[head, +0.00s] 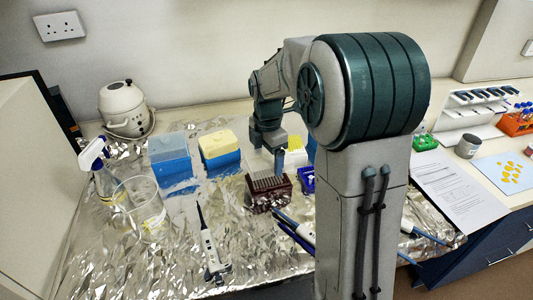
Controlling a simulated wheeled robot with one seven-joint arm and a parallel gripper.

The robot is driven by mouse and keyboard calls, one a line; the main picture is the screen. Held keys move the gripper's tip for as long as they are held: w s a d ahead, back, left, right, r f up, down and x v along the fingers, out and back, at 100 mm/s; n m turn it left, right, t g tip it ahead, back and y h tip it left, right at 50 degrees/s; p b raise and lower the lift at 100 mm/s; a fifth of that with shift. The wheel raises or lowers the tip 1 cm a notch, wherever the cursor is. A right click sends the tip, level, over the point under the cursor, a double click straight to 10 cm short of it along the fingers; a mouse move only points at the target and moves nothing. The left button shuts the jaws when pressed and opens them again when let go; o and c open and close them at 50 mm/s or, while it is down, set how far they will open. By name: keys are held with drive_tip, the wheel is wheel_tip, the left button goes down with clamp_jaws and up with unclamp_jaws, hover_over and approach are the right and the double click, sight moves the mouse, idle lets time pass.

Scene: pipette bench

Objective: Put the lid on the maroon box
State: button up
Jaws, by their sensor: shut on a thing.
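The maroon box (268,193) stands on the foil-covered bench, upright, with rows of pale tips showing in its open top. My gripper (267,148) points down just above the box and is shut on a pale, see-through piece that looks like the lid (262,163). The lid's edges are faint, and I cannot tell whether it touches the box. My arm hides part of the bench to the right.
A blue box (170,158) and a yellow-topped blue box (219,150) stand to the left. Yellow tips (296,150) and a small blue box (307,180) are close on the right.

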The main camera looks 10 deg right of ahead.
sight(268, 179)
drive_tip(key=shift+f+b, duration=0.6)
drive_tip(key=shift+f, duration=0.6)
drive_tip(key=shift+f+b, duration=0.3)
drive_tip(key=shift+f, duration=0.2)
drive_tip(key=shift+f+b, duration=0.45)
drive_tip(key=shift+f, duration=0.3)
drive_tip(key=shift+f, duration=0.1)
drive_tip(key=shift+f, duration=0.15)
drive_tip(key=shift+s+f+b, duration=0.1)
drive_tip(key=shift+f+b, duration=0.05)
drive_tip(key=shift+b, duration=0.15)
drive_tip(key=shift+s+f, duration=0.1)
drive_tip(key=shift+f, duration=0.1)
